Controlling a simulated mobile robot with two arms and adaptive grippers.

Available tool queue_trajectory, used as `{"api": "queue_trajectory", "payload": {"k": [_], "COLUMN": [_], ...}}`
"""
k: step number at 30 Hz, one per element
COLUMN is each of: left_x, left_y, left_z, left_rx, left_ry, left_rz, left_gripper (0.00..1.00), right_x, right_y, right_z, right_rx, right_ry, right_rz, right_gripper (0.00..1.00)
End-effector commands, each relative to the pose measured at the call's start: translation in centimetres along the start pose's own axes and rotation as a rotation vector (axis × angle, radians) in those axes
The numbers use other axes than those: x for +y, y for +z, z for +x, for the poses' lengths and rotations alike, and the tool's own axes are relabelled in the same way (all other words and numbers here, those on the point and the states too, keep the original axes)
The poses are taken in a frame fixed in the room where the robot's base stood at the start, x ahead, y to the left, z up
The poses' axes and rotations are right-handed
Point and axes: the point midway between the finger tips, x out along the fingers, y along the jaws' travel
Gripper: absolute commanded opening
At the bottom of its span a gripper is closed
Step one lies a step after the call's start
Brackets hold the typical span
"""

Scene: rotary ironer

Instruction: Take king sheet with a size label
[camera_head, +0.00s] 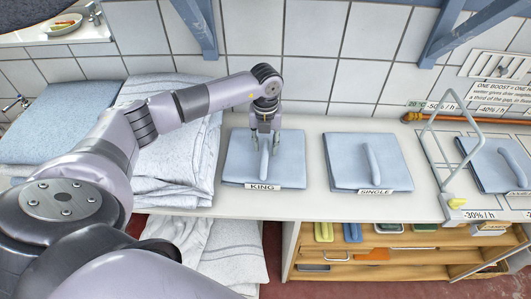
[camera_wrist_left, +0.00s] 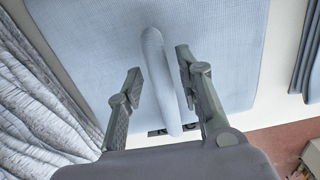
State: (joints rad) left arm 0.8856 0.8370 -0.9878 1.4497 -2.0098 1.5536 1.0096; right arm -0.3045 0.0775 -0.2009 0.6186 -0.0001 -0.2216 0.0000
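The king sheet (camera_head: 240,165) is a folded light blue sheet with a raised handle-like roll on top and a label reading KING (camera_head: 263,186) at its front edge. It lies flat on the white counter. My left gripper (camera_head: 264,143) is over it, pointing down, with a finger on each side of the roll. In the left wrist view the open fingers (camera_wrist_left: 158,92) stand apart, with the roll (camera_wrist_left: 160,80) between them and a visible gap on at least one side. The label is mostly hidden there. My right gripper is not in view.
A similar folded sheet labelled SINGLE (camera_head: 374,191) lies to the right, and another (camera_head: 495,165) lies beyond a wire frame (camera_head: 437,140). White folded linen (camera_head: 185,150) and a blue stack (camera_head: 60,115) are to the left. Wooden shelves (camera_head: 390,255) sit below the counter.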

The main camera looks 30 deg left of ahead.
Motion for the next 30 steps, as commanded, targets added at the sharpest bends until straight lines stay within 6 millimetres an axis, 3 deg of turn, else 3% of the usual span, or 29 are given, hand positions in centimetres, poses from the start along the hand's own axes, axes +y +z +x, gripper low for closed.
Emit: {"api": "queue_trajectory", "payload": {"k": [14,30], "left_x": [0.01,-0.02], "left_y": [0.02,0.08], "left_z": [-0.06,-0.19], "left_rx": [0.000,-0.002], "left_ry": [0.000,-0.002], "left_rz": [-0.001,-0.001], "left_gripper": [0.00,0.00], "right_x": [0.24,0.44], "right_y": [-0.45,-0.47], "right_z": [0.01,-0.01], "right_rx": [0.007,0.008], "right_ry": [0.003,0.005], "right_rz": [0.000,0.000], "right_gripper": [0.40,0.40]}}
